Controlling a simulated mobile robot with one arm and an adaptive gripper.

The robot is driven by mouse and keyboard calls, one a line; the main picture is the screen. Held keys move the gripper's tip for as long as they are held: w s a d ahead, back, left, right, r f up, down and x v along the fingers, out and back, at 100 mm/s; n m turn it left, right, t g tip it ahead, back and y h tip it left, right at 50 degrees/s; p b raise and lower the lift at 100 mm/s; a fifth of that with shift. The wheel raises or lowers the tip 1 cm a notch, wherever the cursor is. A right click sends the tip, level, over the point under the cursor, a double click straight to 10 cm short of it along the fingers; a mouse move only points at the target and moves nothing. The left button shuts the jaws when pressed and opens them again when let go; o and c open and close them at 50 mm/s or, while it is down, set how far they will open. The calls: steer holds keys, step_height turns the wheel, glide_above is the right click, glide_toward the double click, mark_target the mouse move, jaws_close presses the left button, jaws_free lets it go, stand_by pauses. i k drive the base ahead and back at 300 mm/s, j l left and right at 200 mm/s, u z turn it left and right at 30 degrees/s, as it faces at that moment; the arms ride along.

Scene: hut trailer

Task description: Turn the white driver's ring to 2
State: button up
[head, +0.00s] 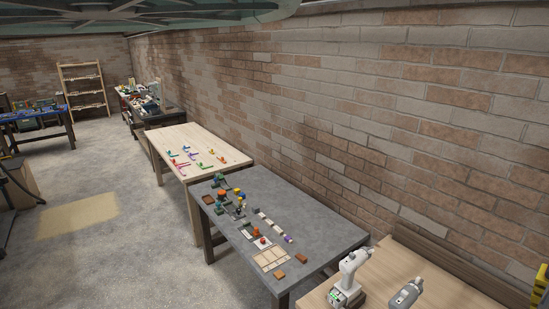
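A white driver (350,273) stands upright on a light wooden tabletop (440,288) at the bottom right of the head view. It has some green and dark detail near its base. Its ring is too small to make out, and no number on it can be read. My gripper is not in view.
A second, grey driver (405,295) stands just right of the white one, partly cut off by the bottom edge. A yellow object (540,288) is at the right edge. A grey table (310,235) with several small blocks adjoins on the left. A brick wall (400,120) runs behind.

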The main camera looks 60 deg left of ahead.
mark_target(369, 252)
steer(key=i+j, duration=0.4)
steer(key=j, duration=0.2)
steer(key=i+j+u, duration=0.15)
steer(key=i+j, duration=0.25)
steer(key=j, duration=0.2)
